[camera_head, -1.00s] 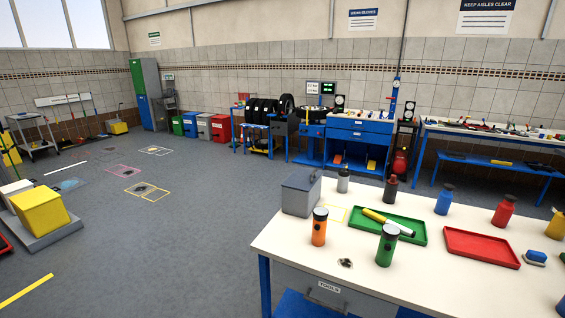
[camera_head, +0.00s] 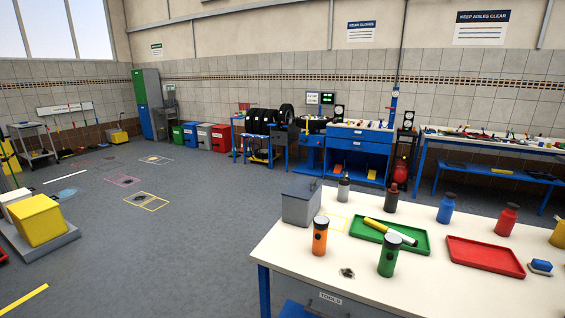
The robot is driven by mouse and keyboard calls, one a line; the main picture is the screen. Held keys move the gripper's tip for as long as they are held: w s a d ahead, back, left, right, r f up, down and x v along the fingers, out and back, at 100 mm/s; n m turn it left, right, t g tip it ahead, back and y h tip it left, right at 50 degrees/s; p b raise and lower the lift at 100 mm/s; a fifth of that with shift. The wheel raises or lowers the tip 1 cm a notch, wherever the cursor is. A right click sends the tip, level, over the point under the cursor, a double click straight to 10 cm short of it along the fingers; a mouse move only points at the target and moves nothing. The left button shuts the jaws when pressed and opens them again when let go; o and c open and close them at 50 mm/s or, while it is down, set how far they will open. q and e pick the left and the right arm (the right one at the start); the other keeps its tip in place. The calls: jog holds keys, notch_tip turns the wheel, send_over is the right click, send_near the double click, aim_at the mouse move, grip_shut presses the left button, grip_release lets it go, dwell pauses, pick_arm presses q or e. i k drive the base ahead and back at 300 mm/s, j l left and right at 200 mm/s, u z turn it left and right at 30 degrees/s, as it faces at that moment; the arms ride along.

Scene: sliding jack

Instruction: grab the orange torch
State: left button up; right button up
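The orange torch (camera_head: 320,236) stands upright on the white-topped workbench (camera_head: 300,263), near its left front part. It has an orange body with a black head on top. A green torch (camera_head: 389,256) of like shape stands to its right and nearer to me. Neither of my grippers shows in the head view, so nothing is seen touching the orange torch.
Behind the torch are a grey box (camera_head: 299,207) and a green tray (camera_head: 415,247) with a yellow and white marker-like item (camera_head: 389,232). A red tray (camera_head: 484,256) and several bottles stand further right. Open floor (camera_head: 180,240) lies left of the bench.

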aim_at(320, 222)
jog(key=i+l, duration=0.2)
jog(key=l, duration=0.15)
jog(key=i+l+u, duration=0.1)
jog(key=l, duration=0.3)
jog(key=i+l, duration=0.3)
jog(key=i+l+u, duration=0.1)
jog(key=l, duration=0.35)
jog(key=i+l, duration=0.3)
jog(key=l+u, duration=0.05)
jog(key=l, duration=0.05)
